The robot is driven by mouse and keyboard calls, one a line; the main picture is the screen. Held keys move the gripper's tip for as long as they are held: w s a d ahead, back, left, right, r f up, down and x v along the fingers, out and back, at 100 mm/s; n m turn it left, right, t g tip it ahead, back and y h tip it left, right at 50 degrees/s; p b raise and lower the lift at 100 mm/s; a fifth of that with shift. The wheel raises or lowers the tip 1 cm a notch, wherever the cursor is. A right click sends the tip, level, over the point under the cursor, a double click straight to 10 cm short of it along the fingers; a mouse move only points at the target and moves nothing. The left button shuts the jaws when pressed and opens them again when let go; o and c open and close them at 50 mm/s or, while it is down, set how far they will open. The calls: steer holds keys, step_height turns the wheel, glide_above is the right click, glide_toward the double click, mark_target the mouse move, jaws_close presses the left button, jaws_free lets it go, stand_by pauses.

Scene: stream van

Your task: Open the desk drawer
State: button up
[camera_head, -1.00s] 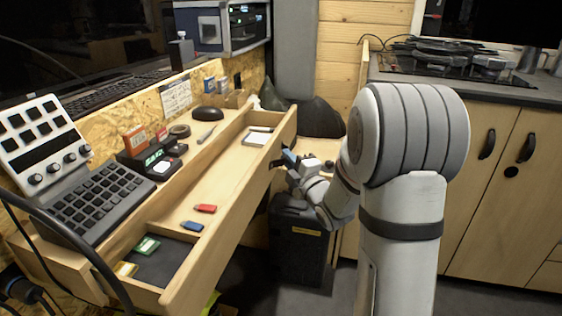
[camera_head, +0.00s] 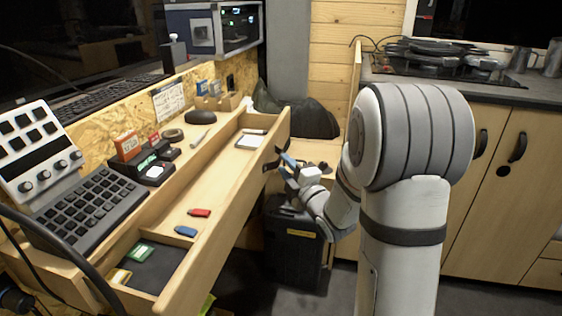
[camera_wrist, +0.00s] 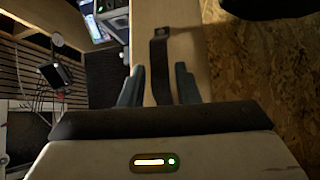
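The desk drawer (camera_head: 228,208) is pulled out from under the desk top, showing its inside along its length. Its dark strap handle (camera_head: 271,164) is on the front panel near the far end. My gripper (camera_head: 286,167) is just right of the handle, its blue-grey fingers apart. In the wrist view, the strap handle (camera_wrist: 160,62) runs between the two spread fingers of my gripper (camera_wrist: 158,86), with a gap on each side. The drawer's pale wooden front (camera_wrist: 180,20) lies behind the strap.
In the drawer lie a red piece (camera_head: 199,213), a blue piece (camera_head: 185,231) and a white pad (camera_head: 251,141). A keypad (camera_head: 88,208) stands on the desk. A black case (camera_head: 294,245) is on the floor below my gripper. Cupboards (camera_head: 518,190) stand at right.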

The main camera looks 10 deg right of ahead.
steer(key=v, duration=0.5)
steer(key=s+d+r+m+g+h+p, duration=0.1)
steer(key=s+r+m+g+h+p, duration=0.3)
steer(key=r+p, duration=0.45)
steer(key=s+r+m+g+h+p, duration=0.1)
steer(key=r+m+g+h+p, duration=0.2)
steer(key=r+m+p, duration=0.5)
steer(key=s+a+r+m+g+p, duration=0.1)
steer(key=s+r+m+g+p, duration=0.1)
steer(key=s+p, duration=0.3)
steer(key=s+a+r+m+g+p, duration=0.2)
steer(key=s+r+m+g+p, duration=0.1)
steer(key=s, duration=0.5)
steer(key=s+a+r+m+g+y+p, duration=0.1)
steer(key=s+a+r+m+g+p, duration=0.1)
steer(key=s+r+g+p, duration=0.2)
steer(key=s+r+p, duration=0.2)
steer(key=s+p, duration=0.1)
steer(key=shift+s+r+m, duration=0.25)
steer(key=shift+s+m, duration=0.1)
steer(key=shift+m, duration=0.05)
